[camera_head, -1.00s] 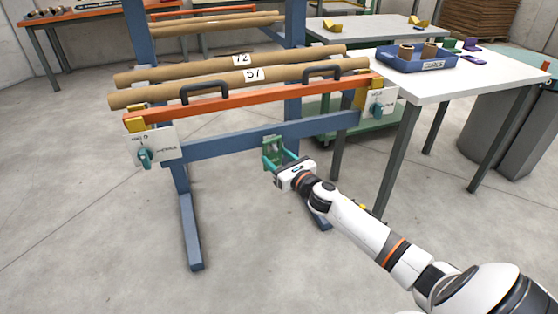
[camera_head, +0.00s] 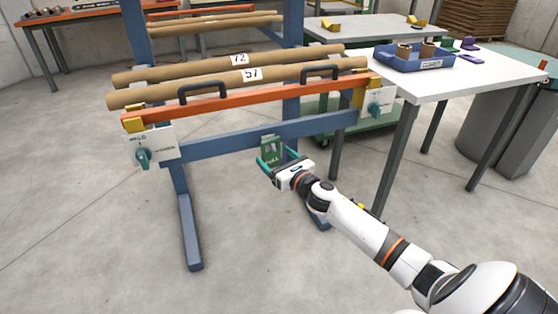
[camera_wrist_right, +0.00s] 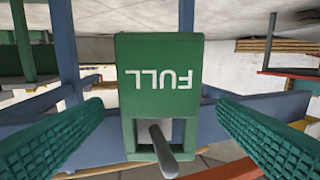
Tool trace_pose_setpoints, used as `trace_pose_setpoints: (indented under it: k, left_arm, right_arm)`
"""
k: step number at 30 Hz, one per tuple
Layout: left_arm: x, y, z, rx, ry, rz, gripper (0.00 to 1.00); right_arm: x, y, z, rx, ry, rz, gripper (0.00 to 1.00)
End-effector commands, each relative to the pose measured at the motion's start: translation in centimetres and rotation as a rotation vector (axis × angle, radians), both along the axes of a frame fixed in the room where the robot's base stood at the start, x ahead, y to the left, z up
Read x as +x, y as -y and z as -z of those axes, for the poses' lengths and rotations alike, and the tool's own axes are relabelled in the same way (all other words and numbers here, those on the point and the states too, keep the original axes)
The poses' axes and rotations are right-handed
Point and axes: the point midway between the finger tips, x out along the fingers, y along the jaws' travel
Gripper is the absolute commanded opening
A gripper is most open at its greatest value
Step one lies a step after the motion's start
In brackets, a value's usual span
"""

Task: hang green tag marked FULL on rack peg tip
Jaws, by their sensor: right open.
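The green tag marked FULL (camera_head: 270,147) is at the blue crossbar of the rack in the head view. In the right wrist view the tag (camera_wrist_right: 160,62) fills the middle, with its lettering upside down. A grey peg (camera_wrist_right: 163,152) shows in the tag's rectangular opening, its rounded tip towards the camera, so the tag appears to hang around it. My right gripper (camera_head: 277,160) is open in front of the tag. Its teal fingers are spread to either side, with gaps to the tag's edges. My left gripper is not in view.
The rack's orange bar (camera_head: 250,101) with black handles runs above the gripper, in front of brown tubes (camera_head: 190,93). A white table (camera_head: 440,85) with a blue tray (camera_head: 418,60) stands at the right. The floor in front of the rack is clear.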

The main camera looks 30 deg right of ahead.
Motion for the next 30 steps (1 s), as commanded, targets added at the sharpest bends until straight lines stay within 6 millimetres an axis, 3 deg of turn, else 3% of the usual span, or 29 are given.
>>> trace_pose_setpoints:
  k: [5,18,24,30]
  left_arm:
    - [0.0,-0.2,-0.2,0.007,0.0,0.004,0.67]
    - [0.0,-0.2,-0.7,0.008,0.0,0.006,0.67]
    - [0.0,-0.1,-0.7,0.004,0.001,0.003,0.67]
    - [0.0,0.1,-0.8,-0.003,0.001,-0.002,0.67]
  right_arm:
    - [-1.5,0.0,0.1,0.001,-0.003,-0.001,0.81]
    - [-9.8,0.2,0.1,0.002,-0.002,-0.001,0.81]
    - [-11.7,0.3,0.0,0.001,0.0,0.0,0.81]
    - [-12.0,0.3,0.0,0.0,0.001,0.0,0.81]
